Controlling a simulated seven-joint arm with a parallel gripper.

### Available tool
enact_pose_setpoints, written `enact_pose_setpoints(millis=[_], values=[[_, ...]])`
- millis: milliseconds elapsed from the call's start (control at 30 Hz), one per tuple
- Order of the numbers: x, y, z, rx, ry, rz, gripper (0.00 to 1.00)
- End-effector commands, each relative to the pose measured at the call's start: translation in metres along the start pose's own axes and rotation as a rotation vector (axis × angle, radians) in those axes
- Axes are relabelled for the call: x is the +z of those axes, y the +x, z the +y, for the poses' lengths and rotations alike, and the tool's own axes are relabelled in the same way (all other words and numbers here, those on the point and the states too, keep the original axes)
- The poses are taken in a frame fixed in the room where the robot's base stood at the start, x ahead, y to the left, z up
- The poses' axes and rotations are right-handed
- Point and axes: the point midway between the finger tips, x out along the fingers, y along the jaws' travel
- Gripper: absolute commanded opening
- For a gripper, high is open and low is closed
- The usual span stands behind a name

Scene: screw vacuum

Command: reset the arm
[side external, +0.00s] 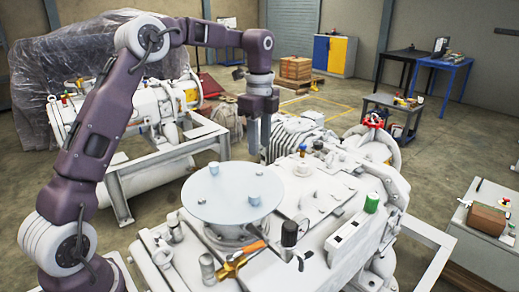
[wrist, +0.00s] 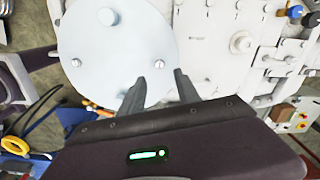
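My gripper (side external: 259,140) hangs pointing down above the white machine (side external: 320,190), a little behind and above the round pale plate (side external: 232,192). In the wrist view its two fingers (wrist: 160,82) are spread apart with nothing between them. The plate (wrist: 115,40) lies just beyond the fingers there, with small bolts on its face. My gripper looks clear of the plate and the machine.
A grey bench (side external: 485,235) stands at the far right.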

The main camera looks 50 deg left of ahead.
Motion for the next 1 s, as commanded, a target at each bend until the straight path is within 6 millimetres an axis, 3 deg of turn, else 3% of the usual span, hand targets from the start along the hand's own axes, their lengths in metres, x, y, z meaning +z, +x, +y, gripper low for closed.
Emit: enact_pose_setpoints(millis=[167,267,367,500,600,700,833,1000], values=[[0.0,-0.001,0.001,-0.001,-0.002,-0.001,0.39],[-0.008,-0.018,0.016,-0.031,-0.054,-0.015,0.39],[-0.024,-0.053,0.06,-0.106,-0.21,-0.032,0.39],[-0.037,-0.088,0.152,-0.241,-0.538,0.017,0.39],[-0.037,-0.091,0.221,-0.316,-0.797,0.121,0.39],[-0.033,-0.078,0.276,-0.346,-1.024,0.249,0.39],[-0.029,-0.057,0.317,-0.335,-1.212,0.374,0.39],[-0.028,-0.046,0.33,-0.32,-1.286,0.423,0.39]])
